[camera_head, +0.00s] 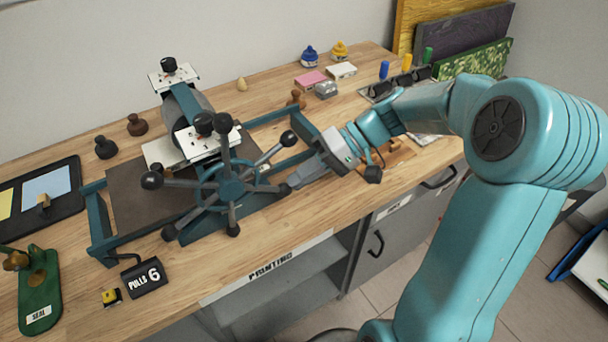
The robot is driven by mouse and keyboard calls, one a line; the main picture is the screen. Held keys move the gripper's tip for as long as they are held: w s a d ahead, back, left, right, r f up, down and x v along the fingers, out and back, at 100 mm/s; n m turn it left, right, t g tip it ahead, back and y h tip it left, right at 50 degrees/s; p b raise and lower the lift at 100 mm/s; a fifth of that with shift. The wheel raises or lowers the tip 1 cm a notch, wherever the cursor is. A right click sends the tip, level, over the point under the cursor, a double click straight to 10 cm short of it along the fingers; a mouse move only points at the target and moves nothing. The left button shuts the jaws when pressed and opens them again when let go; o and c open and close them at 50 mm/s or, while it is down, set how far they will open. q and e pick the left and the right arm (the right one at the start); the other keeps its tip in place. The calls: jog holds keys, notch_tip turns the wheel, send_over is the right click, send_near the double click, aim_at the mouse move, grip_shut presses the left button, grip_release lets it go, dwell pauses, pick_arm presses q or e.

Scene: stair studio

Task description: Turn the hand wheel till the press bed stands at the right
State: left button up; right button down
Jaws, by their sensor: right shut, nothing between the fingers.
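The etching press stands on the wooden bench, with teal side frames and a grey roller (185,103). Its hand wheel (231,187) faces me, with a teal hub and several dark spokes ending in black knobs. The flat brown-grey press bed (135,205) lies mostly left of the roller, between the frame rails; part of it is hidden behind the wheel. My right gripper (290,184) is shut and empty. Its tips are at the right side of the wheel, close to a spoke end; whether they touch it I cannot tell. My left gripper is out of view.
A green seal stand (40,295) and dark tray (42,198) are further left. Ink pots (309,56) and coloured boards stand behind. Drawers are below the bench.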

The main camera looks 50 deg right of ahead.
jog(key=a+f+y+b, duration=0.1)
jog(key=b, duration=0.1)
jog(key=a+f+t+y+b, duration=0.1)
jog(key=f+b, duration=0.1)
jog(key=b, duration=0.1)
jog(key=a+f+y+b, duration=0.1)
jog(key=f+b, duration=0.1)
jog(key=b, duration=0.1)
jog(key=shift+w+f+y, duration=0.25)
jog(key=shift+w+y, duration=0.1)
jog(key=shift+y, duration=0.05)
jog(key=shift+w+a+f+b, duration=0.15)
jog(key=shift+a+f+b, duration=0.25)
jog(key=shift+a+b, duration=0.3)
jog(key=shift+w+a+f+b, duration=0.15)
jog(key=shift+a+f+b, duration=0.25)
jog(key=shift+a+b, duration=0.25)
